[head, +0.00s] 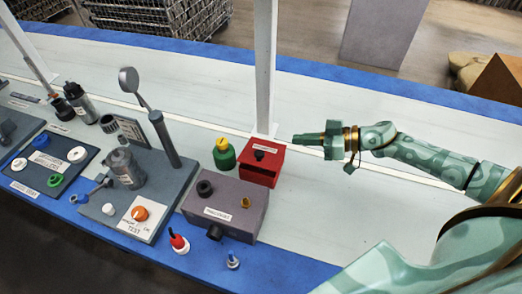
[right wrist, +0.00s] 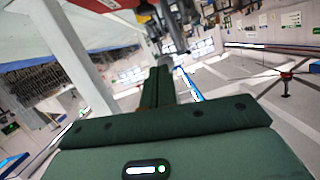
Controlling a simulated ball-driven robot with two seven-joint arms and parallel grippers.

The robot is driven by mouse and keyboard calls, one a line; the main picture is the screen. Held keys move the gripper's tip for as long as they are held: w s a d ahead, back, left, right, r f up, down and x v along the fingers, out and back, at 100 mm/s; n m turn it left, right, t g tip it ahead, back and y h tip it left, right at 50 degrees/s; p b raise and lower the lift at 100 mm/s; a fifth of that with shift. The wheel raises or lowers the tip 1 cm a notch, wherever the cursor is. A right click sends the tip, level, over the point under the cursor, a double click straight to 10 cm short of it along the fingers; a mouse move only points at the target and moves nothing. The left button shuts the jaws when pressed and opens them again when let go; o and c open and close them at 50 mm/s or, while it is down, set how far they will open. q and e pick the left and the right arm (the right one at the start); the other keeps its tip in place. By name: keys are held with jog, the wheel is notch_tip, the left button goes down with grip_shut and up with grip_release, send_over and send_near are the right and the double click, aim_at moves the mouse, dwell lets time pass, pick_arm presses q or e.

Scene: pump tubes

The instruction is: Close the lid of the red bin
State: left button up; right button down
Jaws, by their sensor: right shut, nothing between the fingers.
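The red bin (head: 262,164) is a small red box on the pale bench top, just right of a green bottle with a yellow cap. A black knob-like part and a white label show at its top. At this size I cannot tell how far its lid is open. My right gripper (head: 296,139) is shut and empty, level and pointing left, just right of the bin's back right corner. In the right wrist view its fingers (right wrist: 160,86) are together, and a red part shows at the top edge. My left gripper is not in view.
A white post (head: 264,70) stands right behind the bin. The green bottle (head: 224,155) touches or nearly touches its left side. A purple-grey block (head: 232,197) with fittings is in front. The bench right of the bin is clear under my right arm.

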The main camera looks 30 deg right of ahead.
jog(key=b, duration=0.4)
send_over(267, 160)
jog(key=f, duration=0.3)
jog(key=shift+w+d+f+m+h, duration=0.1)
jog(key=shift+w+d+m+h, duration=0.2)
jog(key=shift+d+m, duration=0.1)
jog(key=f, duration=0.1)
jog(key=f+b, duration=0.1)
jog(key=shift+s+a+f, duration=0.1)
jog(key=shift+a+f, duration=0.2)
jog(key=shift+a, duration=0.05)
jog(key=shift+s+a+f+b, duration=0.1)
jog(key=shift+s+f+b, duration=0.05)
jog(key=shift+f+b, duration=0.45)
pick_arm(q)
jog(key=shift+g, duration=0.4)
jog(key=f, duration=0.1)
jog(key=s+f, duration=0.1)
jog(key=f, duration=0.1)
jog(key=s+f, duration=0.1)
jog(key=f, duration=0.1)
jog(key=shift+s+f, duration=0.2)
